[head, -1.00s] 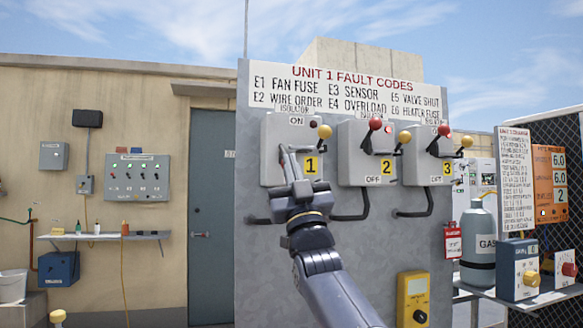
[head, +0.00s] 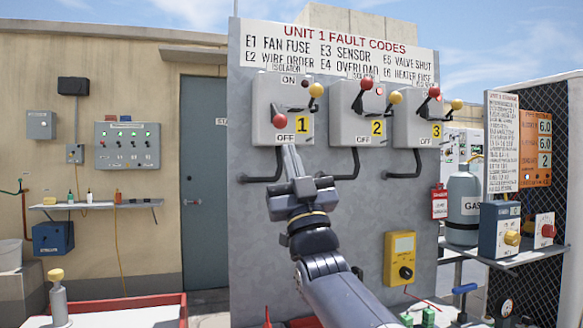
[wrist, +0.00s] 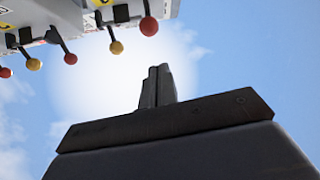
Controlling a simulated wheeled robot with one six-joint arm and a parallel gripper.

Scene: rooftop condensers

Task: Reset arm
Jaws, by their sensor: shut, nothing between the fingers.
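My gripper (head: 289,152) is shut and empty, pointing up at the panel just below isolator box 1 (head: 262,108). Its two fingers also show pressed together in the wrist view (wrist: 157,86), against the sky. Isolator 1's red knob (head: 279,121) is at the lower part of the box, by the OFF label, apart from my fingers in the picture. Its yellow knob (head: 316,90) sticks out at the upper right. Isolator 2 (head: 352,126) has its red knob (head: 366,82) up, and isolator 3 (head: 407,126) has its red knob (head: 434,91) up.
A fault code sign (head: 340,50) tops the grey panel. A yellow meter (head: 400,258) hangs low on it, right of my arm. A gas cylinder (head: 464,205) and a shelf (head: 520,253) stand at right. A red-edged tray (head: 150,312) is at lower left.

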